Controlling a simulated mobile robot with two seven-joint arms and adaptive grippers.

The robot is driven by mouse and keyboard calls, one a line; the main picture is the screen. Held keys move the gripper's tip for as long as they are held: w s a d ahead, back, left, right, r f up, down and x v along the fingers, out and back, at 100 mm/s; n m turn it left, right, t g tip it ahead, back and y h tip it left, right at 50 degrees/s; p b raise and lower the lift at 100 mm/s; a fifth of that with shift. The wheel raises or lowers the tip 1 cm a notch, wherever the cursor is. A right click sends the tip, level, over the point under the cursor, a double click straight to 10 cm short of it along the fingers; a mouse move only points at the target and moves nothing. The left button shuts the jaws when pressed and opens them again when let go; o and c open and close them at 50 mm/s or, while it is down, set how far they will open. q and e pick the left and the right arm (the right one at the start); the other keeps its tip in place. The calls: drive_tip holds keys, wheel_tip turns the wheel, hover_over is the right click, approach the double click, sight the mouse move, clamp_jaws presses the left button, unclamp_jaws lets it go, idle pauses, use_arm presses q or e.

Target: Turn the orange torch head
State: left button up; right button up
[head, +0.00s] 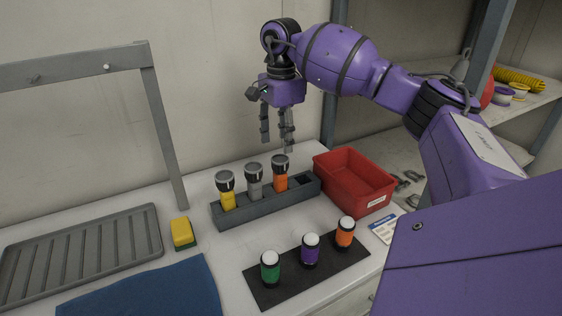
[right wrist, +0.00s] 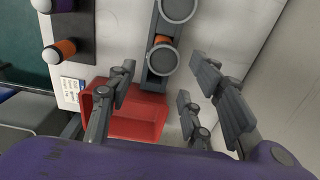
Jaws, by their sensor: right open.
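The orange torch (head: 281,182) stands upright in a grey rack (head: 240,211), its dark ringed head on top. In the right wrist view its round head (right wrist: 162,59) faces the camera, with a strip of orange body beside it. A yellow torch (head: 228,200) and a grey torch (head: 254,190) stand to its left in the same rack. My right gripper (head: 277,143) is open and empty, fingers pointing down above the orange torch head and apart from it. In the right wrist view its fingers (right wrist: 163,80) are spread wide. My left gripper is out of view.
A red bin (head: 355,164) stands right of the rack, close to it. In front, green, purple and orange white-topped cylinders (head: 311,249) stand on a dark mat (head: 275,292). A yellow sponge (head: 182,232), blue cloth (head: 150,290) and grey ribbed tray (head: 80,255) lie left.

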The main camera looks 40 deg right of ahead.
sight(281, 160)
wheel_tip(281, 160, down, 6)
drive_tip(key=shift+f+p, duration=0.15)
drive_tip(key=shift+p, duration=0.2)
drive_tip(key=shift+f, duration=0.5)
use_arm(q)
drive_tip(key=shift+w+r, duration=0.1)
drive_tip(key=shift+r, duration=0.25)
use_arm(e)
drive_tip(key=shift+f, duration=0.1)
drive_tip(key=c, duration=1.1)
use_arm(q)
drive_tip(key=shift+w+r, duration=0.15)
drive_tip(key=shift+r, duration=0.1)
